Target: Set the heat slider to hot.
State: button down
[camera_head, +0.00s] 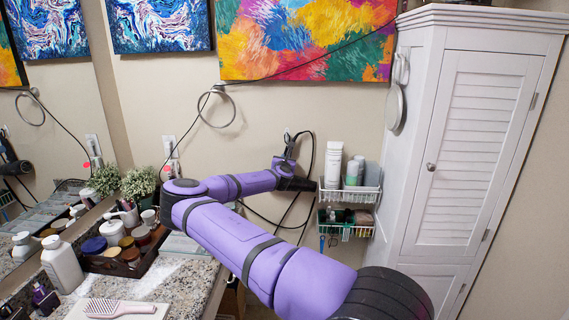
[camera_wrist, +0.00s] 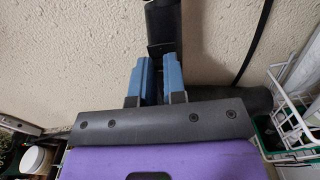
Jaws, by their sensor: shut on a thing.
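A black hair dryer (camera_wrist: 165,20) is against the wall at the top middle of the wrist view. Its narrow lower part runs down between my blue fingers. In the head view the dark dryer (camera_head: 291,148) is at the wall, mostly hidden behind the end of my purple arm. My gripper (camera_wrist: 157,72) is shut on this black part, one finger on each side. It also shows, small, in the head view (camera_head: 288,160). I cannot make out the heat slider or its setting in either view.
A wire rack (camera_head: 352,194) with bottles hangs just right of my gripper. A white cabinet (camera_head: 465,150) stands further right. A counter (camera_head: 180,285) with a brush and several jars is at lower left. A black cord (camera_wrist: 250,45) hangs right of the dryer.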

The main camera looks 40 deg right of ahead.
jog(key=c, duration=1.2)
grip_release()
jog(key=shift+r, duration=0.1)
jog(key=shift+o, duration=0.2)
jog(key=v, duration=1)
jog(key=shift+s+a, duration=0.25)
jog(key=shift+a, duration=0.05)
